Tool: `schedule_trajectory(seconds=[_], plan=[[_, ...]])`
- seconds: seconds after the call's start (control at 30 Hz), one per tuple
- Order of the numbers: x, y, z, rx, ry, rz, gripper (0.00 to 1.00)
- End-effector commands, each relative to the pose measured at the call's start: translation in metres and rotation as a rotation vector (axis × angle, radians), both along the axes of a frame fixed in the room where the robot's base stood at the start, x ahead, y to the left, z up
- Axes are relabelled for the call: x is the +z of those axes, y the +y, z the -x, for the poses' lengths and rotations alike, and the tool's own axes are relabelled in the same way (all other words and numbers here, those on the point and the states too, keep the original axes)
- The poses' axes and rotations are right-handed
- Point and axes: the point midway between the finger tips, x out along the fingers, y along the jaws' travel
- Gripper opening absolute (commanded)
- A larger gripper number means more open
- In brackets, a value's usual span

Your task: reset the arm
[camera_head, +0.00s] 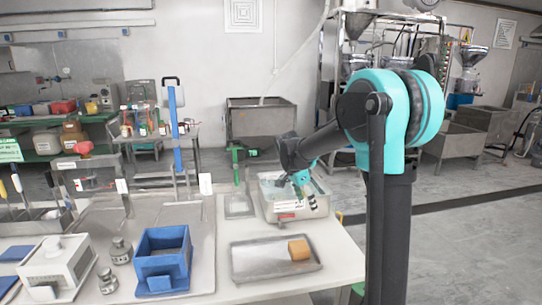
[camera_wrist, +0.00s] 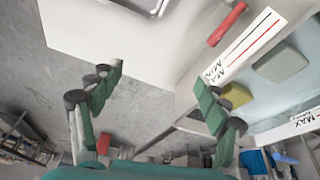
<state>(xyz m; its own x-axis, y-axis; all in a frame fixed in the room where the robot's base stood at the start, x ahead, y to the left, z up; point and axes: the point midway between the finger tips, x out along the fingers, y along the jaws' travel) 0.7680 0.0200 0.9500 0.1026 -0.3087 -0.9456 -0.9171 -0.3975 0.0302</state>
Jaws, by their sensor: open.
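My gripper (camera_head: 306,190) is at the rear right of the table, over or beside a grey-white bin (camera_head: 282,216) that holds something bluish. I cannot tell whether it touches the bin. In the wrist view my gripper (camera_wrist: 157,74) has its two green fingers spread wide, with nothing between them. That view also shows a white wall with a MAX/MIN label (camera_wrist: 240,47) near the right finger, and a yellow-green block (camera_wrist: 237,94) close to that finger.
A metal tray (camera_head: 258,270) with an orange-brown block (camera_head: 299,249) lies in front of the bin. A blue box (camera_head: 162,285), small metal canisters (camera_head: 121,250) and a white device (camera_head: 60,266) stand left.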

Motion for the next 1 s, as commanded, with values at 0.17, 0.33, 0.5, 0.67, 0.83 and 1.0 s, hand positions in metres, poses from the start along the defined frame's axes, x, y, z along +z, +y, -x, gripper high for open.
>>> schedule_trajectory(seconds=[0.17, 0.33, 0.5, 0.67, 0.83, 1.0], plan=[[-0.009, -0.017, 0.034, 0.141, 0.018, -0.029, 0.76], [-0.027, -0.036, 0.085, 0.353, 0.030, -0.063, 0.76], [-0.053, -0.052, 0.151, 0.623, 0.020, -0.080, 0.76], [-0.082, -0.060, 0.211, 0.865, -0.008, -0.068, 0.76], [-0.107, -0.061, 0.257, 1.057, -0.038, -0.034, 0.76], [-0.116, -0.061, 0.272, 1.122, -0.050, -0.017, 0.76]])
